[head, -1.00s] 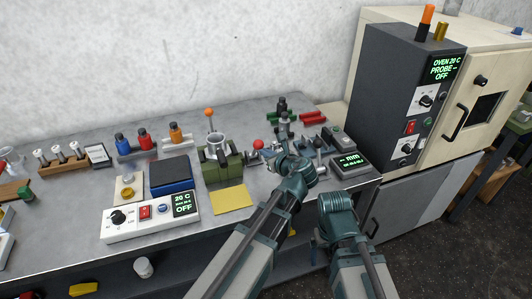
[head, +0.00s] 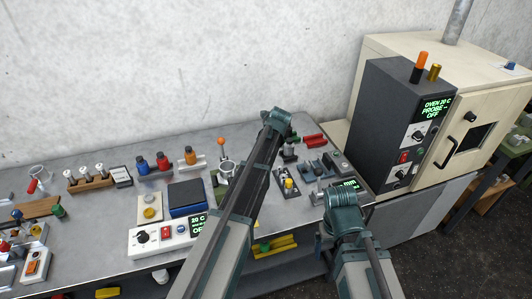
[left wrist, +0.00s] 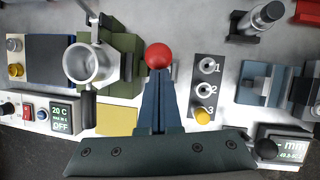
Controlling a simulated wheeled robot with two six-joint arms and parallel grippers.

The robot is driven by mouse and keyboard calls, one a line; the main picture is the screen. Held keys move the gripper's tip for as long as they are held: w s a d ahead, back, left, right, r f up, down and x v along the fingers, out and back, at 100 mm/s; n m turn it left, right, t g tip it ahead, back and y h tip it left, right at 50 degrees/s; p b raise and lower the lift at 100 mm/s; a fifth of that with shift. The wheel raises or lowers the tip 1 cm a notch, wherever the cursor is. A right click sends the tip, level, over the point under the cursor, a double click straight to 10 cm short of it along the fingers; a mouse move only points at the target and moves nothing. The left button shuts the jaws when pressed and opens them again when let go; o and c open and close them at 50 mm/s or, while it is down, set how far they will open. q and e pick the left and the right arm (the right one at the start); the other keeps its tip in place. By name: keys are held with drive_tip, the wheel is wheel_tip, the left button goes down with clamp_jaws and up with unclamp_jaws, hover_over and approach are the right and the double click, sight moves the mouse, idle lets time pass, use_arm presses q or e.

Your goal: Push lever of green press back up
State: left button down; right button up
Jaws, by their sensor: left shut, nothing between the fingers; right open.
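The olive-green press (head: 219,189) stands mid-bench in the head view, partly hidden by my left arm.
An orange knob on a rod (head: 221,141) rises behind the press. A numbered plate (left wrist: 207,88) lies right of the red knob, a yellow pad (left wrist: 116,121) to the left. The dark control box (head: 396,125) and oven (head: 480,90) stand right.

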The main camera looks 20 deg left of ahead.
use_arm(q)
drive_tip(key=shift+g+h, duration=0.3)
drive_tip(key=shift+g, duration=0.1)
drive_tip(key=w+a, duration=0.1)
drive_tip(key=w, duration=0.1)
drive_tip(key=w+a, duration=0.1)
drive_tip(key=w, duration=0.1)
drive_tip(key=shift+a+f, duration=0.25)
drive_tip(key=shift+a, duration=0.05)
drive_tip(key=shift+w+a+f+b, duration=0.2)
drive_tip(key=shift+w+a+b, duration=0.1)
drive_tip(key=shift+w+a, duration=0.25)
drive_tip(key=shift+w+a+f+b, duration=0.15)
drive_tip(key=shift+w+a+b, duration=0.15)
drive_tip(key=shift+w, duration=0.35)
use_arm(e)
drive_tip(key=shift+f, duration=0.2)
